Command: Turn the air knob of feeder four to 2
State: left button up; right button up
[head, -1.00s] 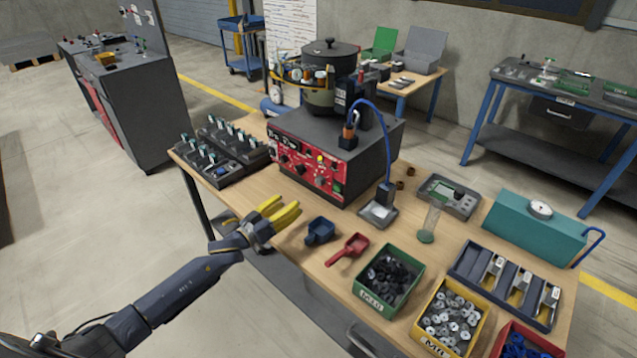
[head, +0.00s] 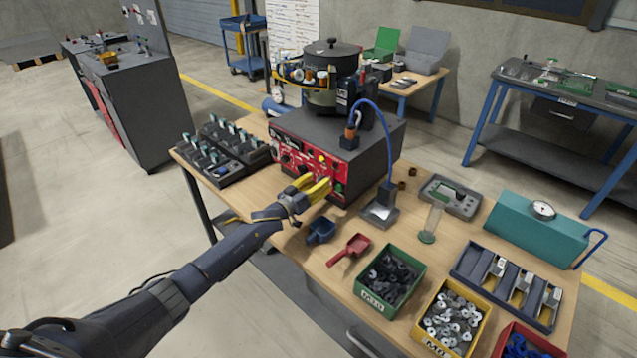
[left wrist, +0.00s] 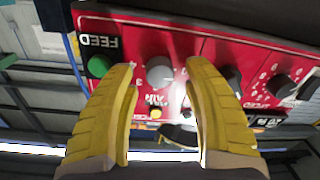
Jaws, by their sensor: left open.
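The feeder's red control panel (head: 290,157) is on the front of the dark box on the bench. In the left wrist view the panel (left wrist: 190,42) appears upside down. A light grey round knob (left wrist: 160,72) shows between my fingertips, with a partly hidden label beside it that seems to read AIR. My left gripper (head: 314,188) is open, its yellow fingers pointing at the lower right of the panel. In the left wrist view its tips (left wrist: 160,63) flank the grey knob with gaps; whether they reach around it I cannot tell. The knob's setting is not readable.
A green button (left wrist: 98,67) lies close beside one finger, and dark knobs (left wrist: 283,87) lie beyond the other. A blue cable (head: 388,140) arches right of the box.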

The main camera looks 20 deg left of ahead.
pick_arm(q)
jog(key=shift+w, duration=0.2)
grip_shut()
dwell(0.5)
